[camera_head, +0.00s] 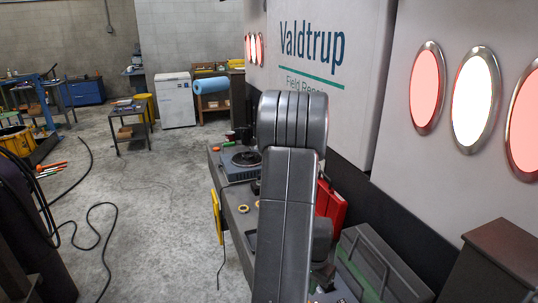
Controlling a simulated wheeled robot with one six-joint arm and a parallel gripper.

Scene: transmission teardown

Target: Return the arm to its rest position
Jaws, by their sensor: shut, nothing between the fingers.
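My arm (284,220) rises from the bottom centre of the head view, a thick dark grey link topped by a rounded ribbed joint (292,121). It stands in front of the workbench and hides part of it. My gripper is not visible; the arm's own links may hide it.
A grey workbench (232,221) runs along the white Valdtrup vehicle (312,45), with a dark round part (246,158) and small rings (243,209) on it. A red case (331,207) and a green-grey crate (385,262) are right of my arm. Cables lie on the open floor (150,210) at left.

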